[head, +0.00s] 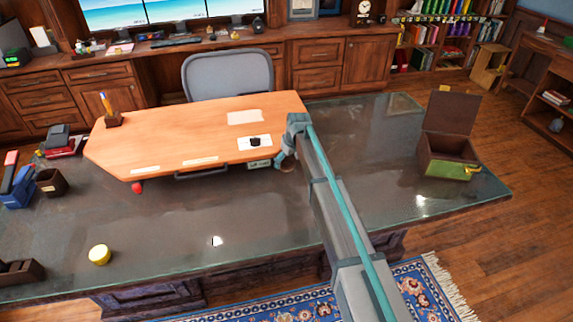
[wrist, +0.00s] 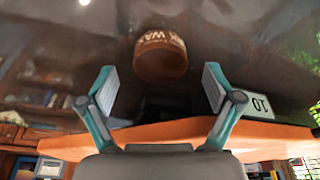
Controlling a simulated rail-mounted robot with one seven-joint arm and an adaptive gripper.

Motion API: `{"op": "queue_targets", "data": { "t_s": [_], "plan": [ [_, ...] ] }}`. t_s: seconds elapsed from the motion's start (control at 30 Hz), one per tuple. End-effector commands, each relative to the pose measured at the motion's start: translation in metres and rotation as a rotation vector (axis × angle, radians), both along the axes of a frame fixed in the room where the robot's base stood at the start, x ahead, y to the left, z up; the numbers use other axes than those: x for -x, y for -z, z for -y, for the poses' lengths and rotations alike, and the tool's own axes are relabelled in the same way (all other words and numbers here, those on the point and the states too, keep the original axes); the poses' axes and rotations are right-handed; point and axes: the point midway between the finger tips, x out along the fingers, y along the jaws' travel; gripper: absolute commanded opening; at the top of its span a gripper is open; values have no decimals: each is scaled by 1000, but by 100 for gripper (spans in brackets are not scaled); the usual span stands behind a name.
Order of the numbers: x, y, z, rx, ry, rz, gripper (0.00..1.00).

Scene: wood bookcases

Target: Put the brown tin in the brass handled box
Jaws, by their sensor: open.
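The brown tin (wrist: 161,60), with pale lettering on its side, is on the dark glass desk top in the wrist view. It lies ahead of my gripper (wrist: 162,90), centred between the line of the two fingers and beyond their tips. The fingers are apart with nothing held between them. In the head view my gripper (head: 285,160) is low at the right edge of the orange wooden board, and the arm hides most of what is there. The brass handled box (head: 439,168) stands at the right of the desk with its lid open and upright.
The orange board (head: 200,130) carries a pen holder (head: 112,117), papers and a small black object (head: 255,142). A yellow tin (head: 99,254) and a red item (head: 137,187) sit to the left. The glass between my arm and the box is clear.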

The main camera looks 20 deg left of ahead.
Motion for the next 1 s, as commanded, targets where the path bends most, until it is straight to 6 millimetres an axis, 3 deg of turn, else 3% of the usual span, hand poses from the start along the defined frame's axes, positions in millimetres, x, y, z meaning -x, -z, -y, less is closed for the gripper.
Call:
{"op": "queue_targets", "data": {
  "t_s": [0.1, 0.33, 0.77, 1.0],
  "plan": [
    [-2, 11, -3, 0, 0, 0, 90],
    [-2, 13, -3, -1, 0, 1, 90],
    [-2, 12, -3, -1, 0, 1, 20],
    [-2, 12, -3, -1, 0, 1, 18]
  ]
}}
